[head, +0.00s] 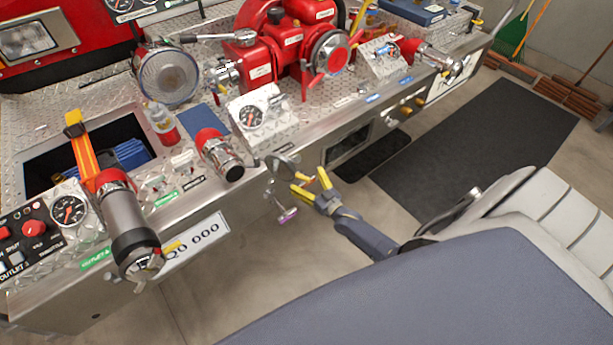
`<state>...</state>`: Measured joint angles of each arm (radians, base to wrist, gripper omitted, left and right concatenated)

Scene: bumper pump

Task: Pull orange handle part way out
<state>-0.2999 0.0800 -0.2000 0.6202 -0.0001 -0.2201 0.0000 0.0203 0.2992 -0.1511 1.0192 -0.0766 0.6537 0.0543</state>
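A small orange piece (309,181), which may be the orange handle, shows at the front edge of the pump panel. It is mostly hidden by my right gripper (312,184). The yellow fingers of that gripper are spread apart around or just in front of the piece; I cannot tell whether they touch it. No gripper is near that bar. My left gripper is not in view.
A dark round-ended handle (282,166) and a purple-tipped lever (287,215) stick out close to the left of my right gripper. The steel bumper (210,205) carries gauges and outlets. Open floor (330,240) lies below; a dark mat (480,145) lies at right.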

